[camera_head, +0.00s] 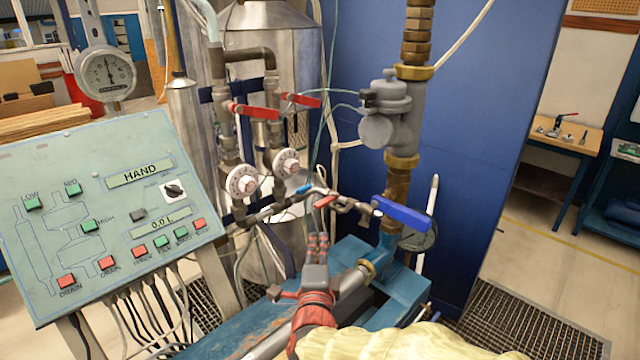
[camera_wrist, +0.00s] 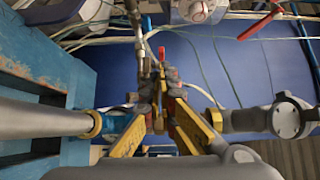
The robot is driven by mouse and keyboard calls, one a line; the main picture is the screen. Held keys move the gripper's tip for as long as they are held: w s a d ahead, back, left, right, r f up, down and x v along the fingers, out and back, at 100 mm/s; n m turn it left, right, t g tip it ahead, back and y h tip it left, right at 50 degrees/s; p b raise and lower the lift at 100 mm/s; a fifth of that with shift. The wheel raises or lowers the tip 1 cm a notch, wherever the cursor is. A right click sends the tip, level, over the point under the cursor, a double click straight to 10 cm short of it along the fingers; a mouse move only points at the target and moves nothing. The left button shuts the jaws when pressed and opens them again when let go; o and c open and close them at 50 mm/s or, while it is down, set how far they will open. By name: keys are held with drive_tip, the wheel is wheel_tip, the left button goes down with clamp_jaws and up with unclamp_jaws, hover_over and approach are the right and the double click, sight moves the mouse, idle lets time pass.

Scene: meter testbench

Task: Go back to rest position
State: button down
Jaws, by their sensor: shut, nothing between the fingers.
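My gripper (camera_head: 318,240) is at the lower middle of the head view, fingers pointing away from the camera. Its fingers are shut with nothing between them. It is in front of the pipework, below a small red-handled valve (camera_head: 326,201). In the wrist view my gripper (camera_wrist: 162,92) shows its yellow-sided fingers brought together at the tips, against the blue panel. Whether the fingertips touch any pipe cannot be told.
A control panel (camera_head: 100,215) reading HAND stands at left. A blue-handled valve (camera_head: 402,214) is right of my gripper, on a vertical pipe. Red-handled valves (camera_head: 255,111) are above. A blue bench (camera_head: 215,330) lies below. Open floor (camera_head: 545,265) shows at right.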

drive_tip(key=s+d+f+n+g, duration=0.1)
drive_tip(key=s+d+n+g, duration=0.5)
drive_tip(key=s, duration=0.9)
drive_tip(key=s+d+f+n+g+y, duration=0.1)
drive_tip(key=s+d+n+g, duration=0.5)
drive_tip(key=s+d+n, duration=0.6)
drive_tip(key=s, duration=0.3)
drive_tip(key=shift+s+d+f, duration=0.2)
drive_tip(key=shift+s, duration=0.2)
